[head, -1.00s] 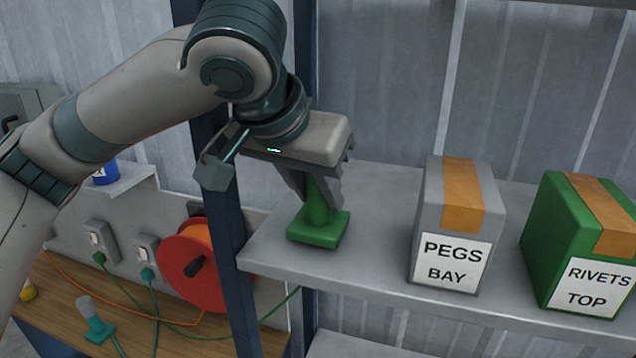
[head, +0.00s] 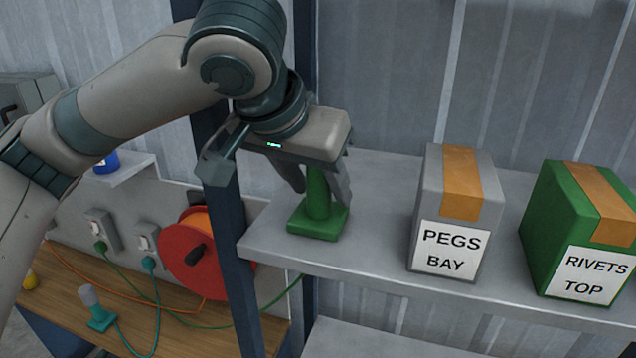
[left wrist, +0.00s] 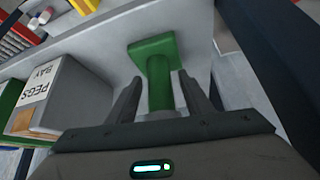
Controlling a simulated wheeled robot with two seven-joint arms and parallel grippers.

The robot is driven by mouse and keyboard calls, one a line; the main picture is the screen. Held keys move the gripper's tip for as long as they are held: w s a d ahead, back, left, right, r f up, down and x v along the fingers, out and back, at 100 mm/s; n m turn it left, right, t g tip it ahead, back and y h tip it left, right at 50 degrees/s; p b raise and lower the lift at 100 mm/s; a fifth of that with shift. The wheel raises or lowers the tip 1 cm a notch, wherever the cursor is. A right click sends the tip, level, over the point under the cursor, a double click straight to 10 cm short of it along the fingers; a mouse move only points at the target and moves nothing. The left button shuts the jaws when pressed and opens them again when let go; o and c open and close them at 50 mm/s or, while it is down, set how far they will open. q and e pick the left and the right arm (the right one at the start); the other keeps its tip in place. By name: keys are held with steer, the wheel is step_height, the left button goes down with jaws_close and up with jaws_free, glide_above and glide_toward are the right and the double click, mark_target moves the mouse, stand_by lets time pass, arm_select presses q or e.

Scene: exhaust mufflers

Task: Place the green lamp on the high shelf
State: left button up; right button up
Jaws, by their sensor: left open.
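The green lamp (head: 318,216) stands upright on the high shelf (head: 380,238), near its left end, with its square base on the shelf surface. My left gripper (head: 322,198) is above it with its fingers open on either side of the lamp's stem. In the left wrist view the lamp (left wrist: 158,62) sits between the two spread fingers (left wrist: 164,92), with gaps beside the stem. The top of the lamp is hidden by the gripper. My right gripper is not in view.
A grey box marked PEGS BAY (head: 452,215) and a green box marked RIVETS TOP (head: 580,235) stand to the right on the shelf. A dark post (head: 232,240) rises at the left.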

arm_select(q)
steer(key=shift+s+a+r+b, duration=0.15)
steer(key=shift+s+r+b, duration=0.05)
steer(key=shift+r+b, duration=0.25)
steer(key=b+v, duration=0.4)
steer(key=v, duration=0.7)
